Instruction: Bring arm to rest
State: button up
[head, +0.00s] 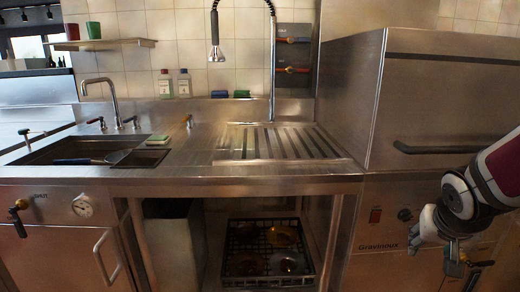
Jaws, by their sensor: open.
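My arm (500,170) comes in from the right edge in the head view, in front of the steel dishwasher. My gripper (468,280) hangs below the wrist near the bottom right corner and points down. Its fingers are apart, with nothing seen between them. The lower end is close to the picture's bottom edge, so the fingertips show only in part.
A box-shaped steel dishwasher (360,110) with a dark handle stands behind my arm. Left of it run a ribbed drainboard (285,143), a sink (80,150) and a tall spray tap (215,50). A dish rack (243,275) sits under the counter.

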jog(key=s+a+r+n+g+y, duration=0.25)
jog(key=s+a, duration=0.55)
jog(key=s, duration=0.6)
jog(key=s+a+r+n+g+y, duration=0.1)
jog(key=s+a+r+n+g, duration=0.15)
jog(key=s+a, duration=0.8)
notch_tip(320, 180, up, 23)
jog(key=s+d+t+p, duration=0.2)
jog(key=t+p, duration=0.1)
jog(key=p, duration=1.8)
jog(key=shift+s+d+r+p, duration=0.15)
jog(key=shift+d+r+p, duration=0.05)
jog(key=shift+d+p, duration=0.1)
